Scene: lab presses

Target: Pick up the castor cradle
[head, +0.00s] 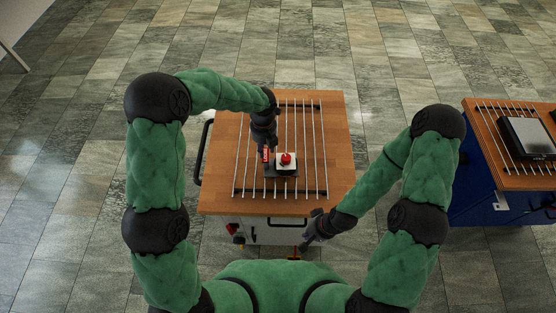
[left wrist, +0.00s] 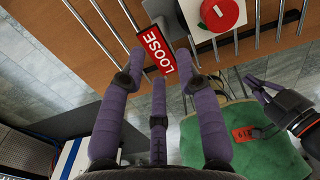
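I cannot tell for certain which thing is the castor cradle. A dark plate (head: 281,173) on the rods of the wooden cart top carries a white block with a red round button (head: 286,159). The button also shows in the left wrist view (left wrist: 219,12). A red label reading LOOSE (left wrist: 156,49) sits beside it. My left gripper (head: 266,147) is over the label, just left of the button. In the left wrist view its purple fingers (left wrist: 161,65) are spread and hold nothing visible. My right gripper (head: 309,240) is low at the cart's front edge, fingers apart and empty.
The cart's wooden top (head: 222,150) is mostly clear around the metal rods. A black handle (head: 202,152) sticks out on its left side. A second cart (head: 482,125) with a grey-topped device (head: 529,136) stands at the right. Tiled floor lies open between them.

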